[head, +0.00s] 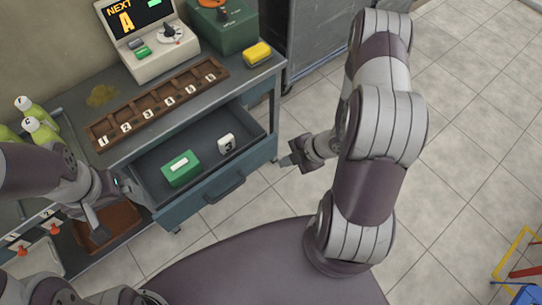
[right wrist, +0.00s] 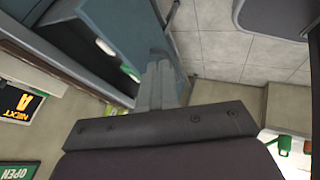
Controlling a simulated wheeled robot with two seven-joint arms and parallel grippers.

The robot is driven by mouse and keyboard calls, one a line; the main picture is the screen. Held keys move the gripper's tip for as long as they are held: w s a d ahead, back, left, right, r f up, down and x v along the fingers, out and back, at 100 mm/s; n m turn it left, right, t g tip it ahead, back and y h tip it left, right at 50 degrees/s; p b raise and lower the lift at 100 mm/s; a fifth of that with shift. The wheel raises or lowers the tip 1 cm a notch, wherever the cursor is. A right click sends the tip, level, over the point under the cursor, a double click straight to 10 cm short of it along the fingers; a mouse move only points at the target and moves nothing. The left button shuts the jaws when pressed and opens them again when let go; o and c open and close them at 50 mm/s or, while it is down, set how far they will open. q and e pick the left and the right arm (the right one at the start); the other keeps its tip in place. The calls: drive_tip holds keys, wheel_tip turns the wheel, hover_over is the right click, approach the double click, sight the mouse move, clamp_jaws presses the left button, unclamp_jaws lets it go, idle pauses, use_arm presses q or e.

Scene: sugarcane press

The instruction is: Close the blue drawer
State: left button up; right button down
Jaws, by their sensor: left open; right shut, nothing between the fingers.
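The blue drawer (head: 205,203) is pulled out of the grey cabinet (head: 272,98), with its handle (head: 226,188) on the front. A green box (head: 180,168) and a white block marked 3 (head: 227,143) lie inside it. My right gripper (head: 288,161) is shut and empty, to the right of the drawer and apart from it in the head view. Its closed fingers (right wrist: 161,84) also show in the right wrist view, with the drawer (right wrist: 75,40) at upper left. My left gripper (head: 114,207) is open near the drawer's left front corner; I cannot tell whether it touches.
On the cabinet top stand a numbered wooden tray (head: 128,129), a display machine (head: 148,58), a green machine (head: 225,32) and a yellow sponge-like block (head: 257,54). Bottles (head: 40,128) stand at left.

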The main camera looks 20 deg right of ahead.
approach(251, 163)
wheel_tip(251, 163, down, 4)
drive_tip(key=s+a, duration=0.1)
drive_tip(key=s, duration=0.2)
drive_tip(key=w, duration=0.2)
drive_tip(key=w+a, duration=0.1)
drive_tip(key=w, duration=0.1)
drive_tip(key=shift+w+a, duration=0.2)
drive_tip(key=shift+w, duration=0.15)
drive_tip(key=shift+w, duration=0.1)
